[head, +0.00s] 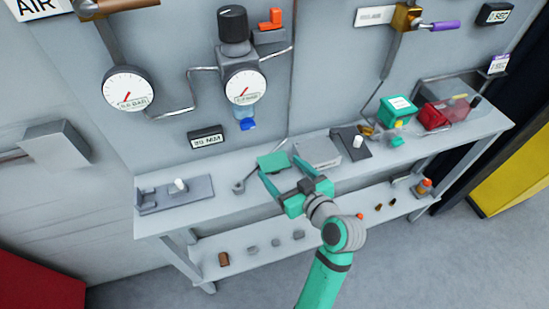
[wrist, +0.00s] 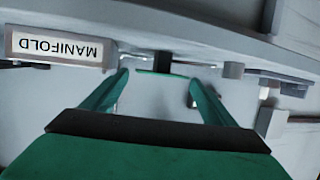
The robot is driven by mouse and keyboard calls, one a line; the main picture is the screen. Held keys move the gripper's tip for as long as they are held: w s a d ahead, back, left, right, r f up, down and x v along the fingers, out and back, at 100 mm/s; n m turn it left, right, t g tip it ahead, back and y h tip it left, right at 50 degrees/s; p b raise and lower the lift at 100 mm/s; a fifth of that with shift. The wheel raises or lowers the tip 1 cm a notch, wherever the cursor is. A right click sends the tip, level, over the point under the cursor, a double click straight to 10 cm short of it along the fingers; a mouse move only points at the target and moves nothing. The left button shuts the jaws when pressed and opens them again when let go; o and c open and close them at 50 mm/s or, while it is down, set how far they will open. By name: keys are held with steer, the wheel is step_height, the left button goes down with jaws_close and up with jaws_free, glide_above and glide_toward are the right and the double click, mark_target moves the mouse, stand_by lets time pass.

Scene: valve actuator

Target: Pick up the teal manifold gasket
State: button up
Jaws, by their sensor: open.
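The teal manifold gasket (head: 272,160) looks like a flat teal plate on the workbench, left of a grey block. In the wrist view a thin teal edge (wrist: 160,73), apparently the same gasket, shows between the fingertips, with a dark block just beyond it. My gripper (head: 280,168) is open, with its fingertips at the near side of the plate. In the wrist view my gripper (wrist: 158,78) has a finger on each side of that edge, with gaps visible. I cannot tell whether either finger touches it.
A grey block (head: 317,152) stands right of the plate; a wrench-like tool (head: 240,185) lies left. A "MANIFOLD" label (wrist: 57,47) appears upside down in the wrist view. A teal box (head: 397,110) and red box (head: 440,114) stand farther right. Gauges hang on the wall behind.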

mark_target(270, 158)
steer(key=x, duration=0.9)
steer(key=shift+w+a+f, duration=0.1)
steer(key=shift+w+a, duration=0.05)
steer(key=shift+a, duration=0.05)
steer(key=c, duration=0.6)
